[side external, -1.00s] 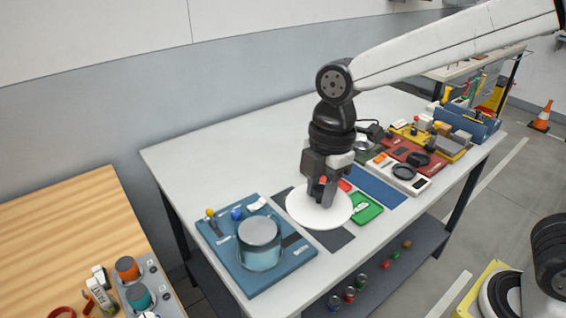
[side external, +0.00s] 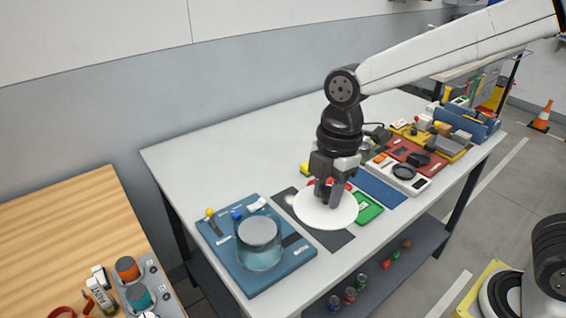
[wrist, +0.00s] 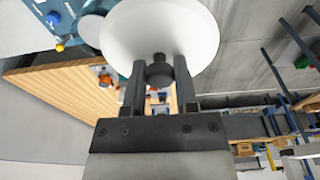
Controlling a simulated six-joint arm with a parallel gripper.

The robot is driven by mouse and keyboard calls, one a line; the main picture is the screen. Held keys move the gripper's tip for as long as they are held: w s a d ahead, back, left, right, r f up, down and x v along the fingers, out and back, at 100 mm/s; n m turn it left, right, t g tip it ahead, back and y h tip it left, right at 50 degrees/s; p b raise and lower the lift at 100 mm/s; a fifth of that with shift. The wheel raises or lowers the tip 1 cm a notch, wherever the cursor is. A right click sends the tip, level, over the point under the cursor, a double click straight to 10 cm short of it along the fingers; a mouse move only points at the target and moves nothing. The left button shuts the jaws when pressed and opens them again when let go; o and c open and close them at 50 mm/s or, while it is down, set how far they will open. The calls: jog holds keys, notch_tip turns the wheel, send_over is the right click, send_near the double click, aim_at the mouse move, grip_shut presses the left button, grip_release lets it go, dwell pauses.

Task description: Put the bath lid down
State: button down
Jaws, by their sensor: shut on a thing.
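The bath lid, a round white disc (side external: 312,215), is under my gripper (side external: 326,202) in the side view. My gripper is shut on the lid's dark knob (wrist: 159,73), which sits between its two fingers in the wrist view. The lid (wrist: 160,28) looks roughly level above a dark grey mat (side external: 336,239); I cannot tell the size of any gap beneath it. A round, glassy vessel with teal contents (side external: 260,258), likely the bath, stands on a blue board (side external: 225,258) left of the lid.
A green tray (side external: 370,209) lies close to the lid's right, with a blue mat (side external: 376,188) behind it. Red and yellow boards with parts (side external: 412,155) fill the table's far right. The white table (side external: 215,165) is clear at the back left.

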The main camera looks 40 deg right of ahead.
jog(key=s+d+f, duration=0.4)
jog(key=d+f, duration=0.6)
jog(key=d, duration=0.3)
jog(key=shift+d+f, duration=0.15)
jog(key=shift+d, duration=0.05)
jog(key=w+f, duration=0.3)
jog(key=w, duration=0.1)
jog(key=w+f, duration=0.3)
jog(key=w, duration=0.1)
jog(key=w+f, duration=0.3)
jog(key=w, duration=0.2)
jog(key=shift+a, duration=0.1)
jog(key=shift+w+f, duration=0.15)
